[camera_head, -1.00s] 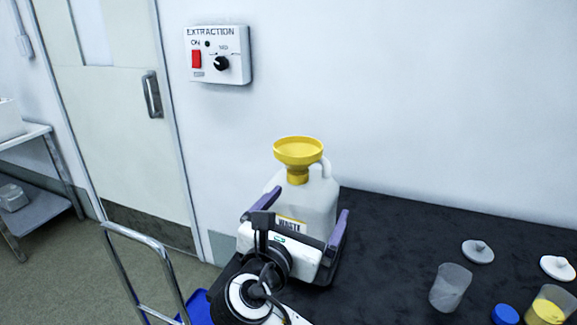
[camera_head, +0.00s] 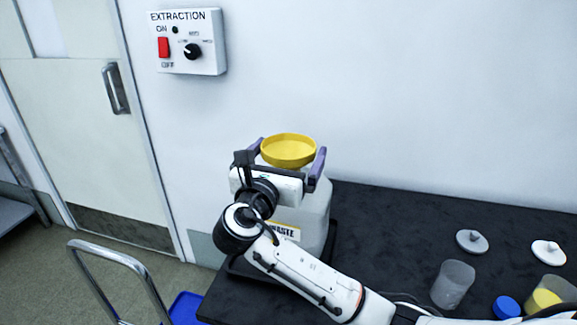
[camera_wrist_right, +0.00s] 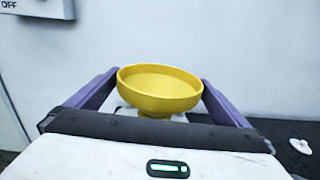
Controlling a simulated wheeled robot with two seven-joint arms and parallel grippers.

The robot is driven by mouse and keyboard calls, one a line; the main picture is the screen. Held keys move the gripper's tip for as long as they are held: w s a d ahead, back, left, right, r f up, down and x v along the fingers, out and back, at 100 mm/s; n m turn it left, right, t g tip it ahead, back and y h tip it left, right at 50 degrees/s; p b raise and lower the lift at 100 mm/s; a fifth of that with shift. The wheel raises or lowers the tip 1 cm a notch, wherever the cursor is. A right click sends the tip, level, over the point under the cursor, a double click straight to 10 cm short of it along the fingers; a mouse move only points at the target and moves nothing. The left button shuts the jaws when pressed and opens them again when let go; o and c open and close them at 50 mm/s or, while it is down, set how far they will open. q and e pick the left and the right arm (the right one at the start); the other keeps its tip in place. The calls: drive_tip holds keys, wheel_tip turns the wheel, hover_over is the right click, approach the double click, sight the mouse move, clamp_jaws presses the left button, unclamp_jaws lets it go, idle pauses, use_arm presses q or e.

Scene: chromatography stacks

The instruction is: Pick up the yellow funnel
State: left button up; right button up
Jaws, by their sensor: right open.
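The yellow funnel (camera_head: 289,151) sits upright in the mouth of the white waste jug (camera_head: 313,212), which stands at the left end of the black bench. My right gripper (camera_head: 288,150) is open, with one purple finger on each side of the funnel. In the right wrist view the funnel's bowl (camera_wrist_right: 160,90) lies between the two fingers (camera_wrist_right: 158,88), with a visible gap to the wall behind. I cannot tell whether a finger touches it. The gripper body hides the funnel's neck in the head view. My left gripper is not in view.
The black bench (camera_head: 390,225) bears a clear beaker (camera_head: 453,284), a blue cap (camera_head: 507,307), a beaker with yellow contents (camera_head: 545,301) and two pale lids (camera_head: 472,241) on the right. The extraction switch box (camera_head: 187,42) is on the wall. A metal rail (camera_head: 115,255) stands at lower left.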

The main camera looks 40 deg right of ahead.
drive_tip(key=shift+w+d, duration=0.25)
drive_tip(key=shift+d, duration=0.05)
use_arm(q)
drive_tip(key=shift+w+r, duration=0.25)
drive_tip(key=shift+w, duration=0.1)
use_arm(e)
drive_tip(key=shift+c, duration=0.4)
drive_tip(key=c, duration=0.7)
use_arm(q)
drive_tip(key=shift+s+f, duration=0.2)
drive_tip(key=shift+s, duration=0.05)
use_arm(e)
drive_tip(key=shift+c, duration=0.2)
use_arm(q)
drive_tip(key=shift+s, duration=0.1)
use_arm(e)
drive_tip(key=shift+r, duration=0.1)
